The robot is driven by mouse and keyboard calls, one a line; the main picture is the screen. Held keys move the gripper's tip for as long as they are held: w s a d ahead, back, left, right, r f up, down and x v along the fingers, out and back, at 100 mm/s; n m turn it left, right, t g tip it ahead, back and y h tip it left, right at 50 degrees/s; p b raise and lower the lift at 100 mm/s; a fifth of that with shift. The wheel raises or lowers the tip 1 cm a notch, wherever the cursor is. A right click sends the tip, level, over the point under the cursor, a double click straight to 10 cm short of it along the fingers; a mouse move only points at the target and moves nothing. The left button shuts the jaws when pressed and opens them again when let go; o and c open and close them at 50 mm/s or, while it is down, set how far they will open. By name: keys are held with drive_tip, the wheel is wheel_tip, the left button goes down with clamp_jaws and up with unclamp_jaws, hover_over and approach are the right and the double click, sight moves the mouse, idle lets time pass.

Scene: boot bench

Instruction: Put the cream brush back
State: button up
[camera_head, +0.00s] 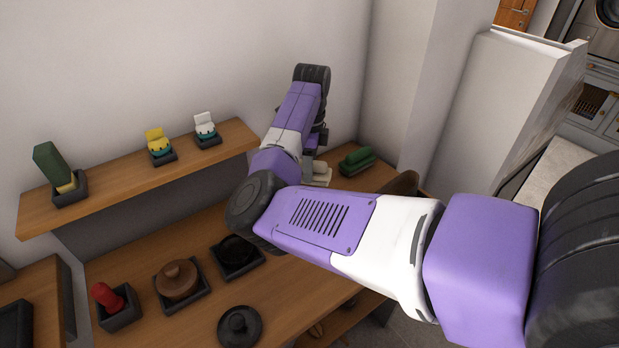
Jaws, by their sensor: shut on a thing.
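The cream brush (319,172) shows as a small pale shape low behind my forearm, near the back of the bench. My gripper (316,158) is mostly hidden by my own arm. It points down and is shut on the cream brush. The brush is at or just above the bench top; I cannot tell whether it touches. What lies under it is hidden. A green brush (358,157) lies in a dark holder just to its right.
A wall shelf (110,187) bears a green-and-yellow piece (52,167), a yellow one (157,143) and a white one (204,124) in dark holders. On the bench are a red-handled thing (107,297), a brown knobbed lid (177,278), a dark tray (257,262) and a loose black lid (239,326).

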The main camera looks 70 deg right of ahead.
drive_tip(key=shift+f, duration=2.3)
drive_tip(key=shift+f, duration=0.1)
drive_tip(key=o, duration=1.5)
drive_tip(key=shift+c, duration=0.2)
drive_tip(key=r+b, duration=0.1)
drive_tip(key=r, duration=1.1)
drive_tip(key=shift+d+r, duration=0.15)
drive_tip(key=shift+d, duration=0.05)
drive_tip(key=shift+s, duration=0.15)
